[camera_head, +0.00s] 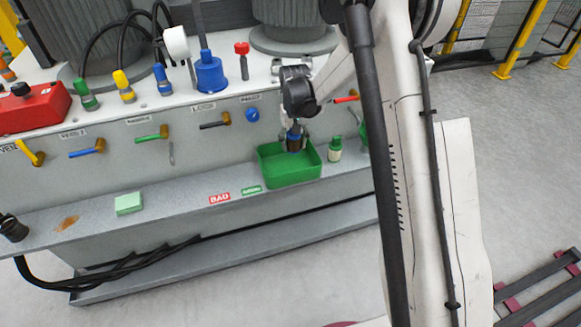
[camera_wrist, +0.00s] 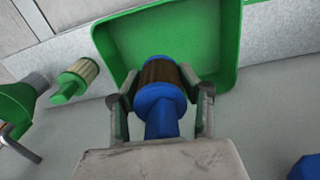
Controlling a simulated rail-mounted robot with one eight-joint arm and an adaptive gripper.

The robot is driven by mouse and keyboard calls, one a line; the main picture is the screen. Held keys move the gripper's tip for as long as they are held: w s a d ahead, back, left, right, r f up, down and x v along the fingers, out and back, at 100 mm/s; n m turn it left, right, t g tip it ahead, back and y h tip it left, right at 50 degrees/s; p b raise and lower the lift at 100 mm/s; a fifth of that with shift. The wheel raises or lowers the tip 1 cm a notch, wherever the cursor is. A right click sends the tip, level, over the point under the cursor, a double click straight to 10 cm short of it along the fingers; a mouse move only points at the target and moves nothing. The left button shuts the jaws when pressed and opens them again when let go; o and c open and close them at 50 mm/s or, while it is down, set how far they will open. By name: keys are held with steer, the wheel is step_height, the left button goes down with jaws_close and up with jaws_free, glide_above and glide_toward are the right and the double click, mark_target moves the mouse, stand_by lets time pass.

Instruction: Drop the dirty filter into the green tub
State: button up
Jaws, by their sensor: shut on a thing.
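The dirty filter (camera_wrist: 158,75) is a brown pleated cylinder with blue end caps, seen in the wrist view. My gripper (camera_wrist: 160,98) is shut on it, one finger on each side. In the head view my gripper (camera_head: 294,137) points down over the green tub, with the dark filter (camera_head: 293,144) at its tip. The green tub (camera_head: 292,178) is an open tray on the grey ledge. In the wrist view the tub (camera_wrist: 225,35) lies behind the filter, and its visible floor is empty. I cannot tell exactly how high the filter is above the tub floor.
A cream filter with green caps (camera_head: 335,149) stands right of the tub; it also shows in the wrist view (camera_wrist: 75,80). A green funnel-like part (camera_wrist: 18,105) is beside it. A red label (camera_head: 219,198) and light green block (camera_head: 129,203) lie left on the ledge. Coloured valve handles line the wall.

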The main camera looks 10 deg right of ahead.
steer(key=shift+f, duration=0.35)
steer(key=o, duration=1.3)
steer(key=shift+r, duration=0.1)
step_height(320, 180, up, 12)
steer(key=shift+f, duration=0.1)
